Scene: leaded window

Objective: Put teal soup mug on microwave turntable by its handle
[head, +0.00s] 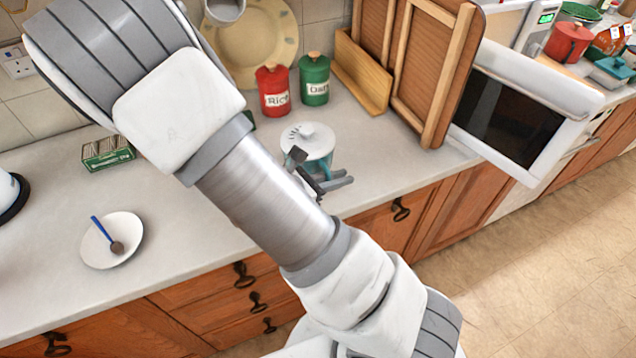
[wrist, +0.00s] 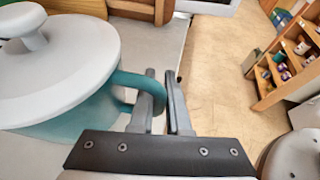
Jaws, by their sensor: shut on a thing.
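The teal soup mug (head: 326,163) has a pale lid (head: 308,138) with a knob and stands near the counter's front edge, partly behind my arm in the head view. In the wrist view the mug (wrist: 78,118) fills the left side, and its teal handle (wrist: 150,86) reaches to my fingers. My gripper (head: 346,182) is shut on the handle; its fingers also show in the wrist view (wrist: 161,90). The microwave door (head: 515,112) stands open at the right, with a dark window. The microwave turntable is hidden from view.
A red canister (head: 273,92) and a green canister (head: 314,80) stand behind the mug. A wooden rack (head: 425,70) stands between mug and microwave. A white saucer (head: 93,250) with a spoon lies at the left. A red pot (head: 568,42) is far right.

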